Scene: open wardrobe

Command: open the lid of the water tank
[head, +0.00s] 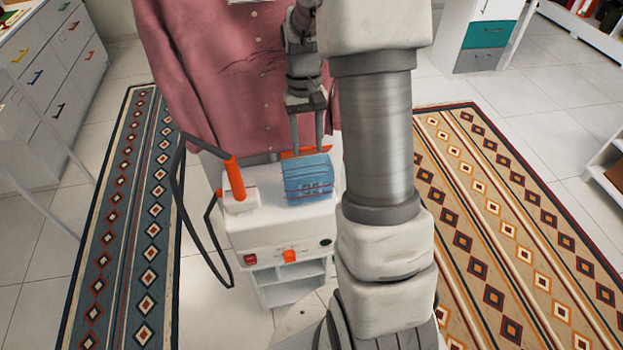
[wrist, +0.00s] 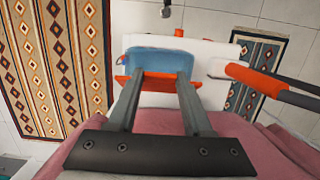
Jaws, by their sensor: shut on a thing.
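The water tank (head: 308,180) is a translucent blue box on top of a white garment steamer (head: 262,223). In the wrist view the blue tank (wrist: 157,62) lies just beyond my fingertips. An orange piece, seemingly part of its lid (wrist: 124,84), runs along the tank's edge nearest my gripper and shows at both sides of the fingers. My gripper (head: 308,148) comes down from above at the tank's back edge. Its fingers (wrist: 163,75) are some way apart, with their tips at the orange piece and blue edge. The exact contact is hard to see.
A pink shirt (head: 215,75) hangs close behind the steamer and my gripper. An orange steam handle (head: 234,178) with a black hose (head: 178,220) stands left of the tank. Patterned rugs (head: 130,230) lie on both sides. Grey drawers (head: 50,90) stand at the left.

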